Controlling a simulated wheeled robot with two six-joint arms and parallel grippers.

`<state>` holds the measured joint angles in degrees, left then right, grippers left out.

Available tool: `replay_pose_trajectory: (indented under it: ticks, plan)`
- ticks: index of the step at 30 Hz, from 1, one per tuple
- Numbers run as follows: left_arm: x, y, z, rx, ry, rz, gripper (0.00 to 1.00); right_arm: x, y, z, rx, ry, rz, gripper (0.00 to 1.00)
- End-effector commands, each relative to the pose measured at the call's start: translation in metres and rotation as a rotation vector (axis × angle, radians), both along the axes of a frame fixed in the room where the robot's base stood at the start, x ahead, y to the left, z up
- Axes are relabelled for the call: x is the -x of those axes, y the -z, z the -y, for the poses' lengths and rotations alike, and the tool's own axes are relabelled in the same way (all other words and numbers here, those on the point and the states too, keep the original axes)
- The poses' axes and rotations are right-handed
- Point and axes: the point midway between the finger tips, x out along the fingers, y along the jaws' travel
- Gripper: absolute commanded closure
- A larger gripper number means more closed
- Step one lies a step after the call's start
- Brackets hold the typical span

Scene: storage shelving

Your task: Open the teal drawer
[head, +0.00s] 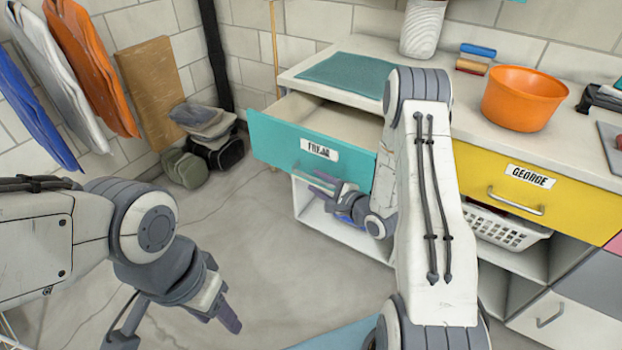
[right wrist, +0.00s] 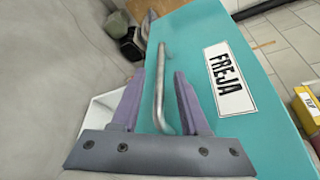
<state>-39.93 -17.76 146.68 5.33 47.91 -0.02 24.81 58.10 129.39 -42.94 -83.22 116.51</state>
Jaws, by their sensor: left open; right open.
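The teal drawer (head: 275,146), with a white label reading FREJA, stands pulled out from the white cabinet, and its empty-looking inside shows from above. In the right wrist view the drawer front (right wrist: 200,45) fills the right side. Its metal bar handle (right wrist: 160,90) lies between the two open fingers of my right gripper (right wrist: 160,105), and I cannot tell whether they touch it. My left gripper (head: 225,310) is open, low over the floor, away from the drawer.
A yellow drawer (head: 530,185) labelled GEORGE is shut at the right, above a white basket (head: 500,230). An orange bowl (head: 523,97) and a white vase (head: 423,28) stand on the counter. Bags (head: 207,135) lie by the left wall. The floor before the drawer is clear.

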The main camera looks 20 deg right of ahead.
Motion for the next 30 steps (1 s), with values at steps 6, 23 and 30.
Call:
replay_pose_trajectory:
  ticks: [6, 23, 30]
  plan:
    - [0.000, 0.002, 0.000, 0.000, 0.000, 0.000, 0.50, -0.026, 0.006, -0.009, 0.000, -0.001, 0.000, 0.55]
    - [0.000, 0.002, 0.000, 0.000, 0.000, 0.000, 0.50, -0.032, 0.007, -0.011, 0.001, 0.000, -0.001, 1.00]
    - [0.000, 0.002, 0.000, 0.000, 0.000, 0.000, 0.50, -0.031, 0.008, -0.011, 0.001, 0.000, -0.001, 1.00]
